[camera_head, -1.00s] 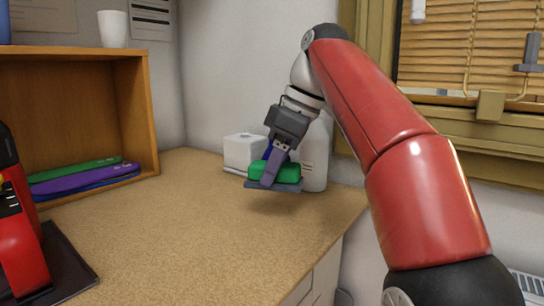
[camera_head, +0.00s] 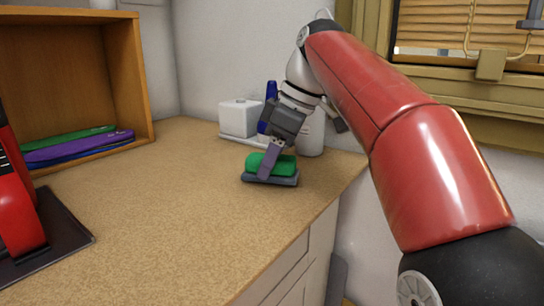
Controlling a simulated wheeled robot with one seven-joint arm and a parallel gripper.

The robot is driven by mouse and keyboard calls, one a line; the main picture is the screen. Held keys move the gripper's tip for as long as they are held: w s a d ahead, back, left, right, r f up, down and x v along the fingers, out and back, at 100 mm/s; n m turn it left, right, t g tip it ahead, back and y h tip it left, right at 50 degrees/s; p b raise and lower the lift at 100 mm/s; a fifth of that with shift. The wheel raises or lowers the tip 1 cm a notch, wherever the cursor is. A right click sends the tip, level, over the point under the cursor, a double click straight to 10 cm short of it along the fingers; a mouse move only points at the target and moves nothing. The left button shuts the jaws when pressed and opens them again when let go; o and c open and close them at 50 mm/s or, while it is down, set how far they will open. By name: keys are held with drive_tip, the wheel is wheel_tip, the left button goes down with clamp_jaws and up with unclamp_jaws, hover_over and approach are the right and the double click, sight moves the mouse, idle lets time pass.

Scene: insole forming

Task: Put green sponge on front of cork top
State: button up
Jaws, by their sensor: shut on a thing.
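The green sponge (camera_head: 285,165) sits on or in a dark grey tray (camera_head: 286,181) near the right edge of the cork top (camera_head: 180,205). My gripper (camera_head: 268,168) reaches down from the upper right and is shut on the sponge. Its near finger covers part of the sponge's left half. The far finger is hidden. The tray appears close to the cork surface; I cannot tell whether it touches it.
A wooden shelf (camera_head: 146,85) with coloured insoles (camera_head: 85,147) is at left. A red machine (camera_head: 18,190) stands front left. The middle cork is clear.

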drive_tip(key=shift+f+b, duration=0.4)
drive_tip(key=shift+f, duration=0.1)
drive_tip(key=o, duration=0.9)
drive_tip(key=shift+o, duration=0.2)
drive_tip(key=shift+r, duration=0.15)
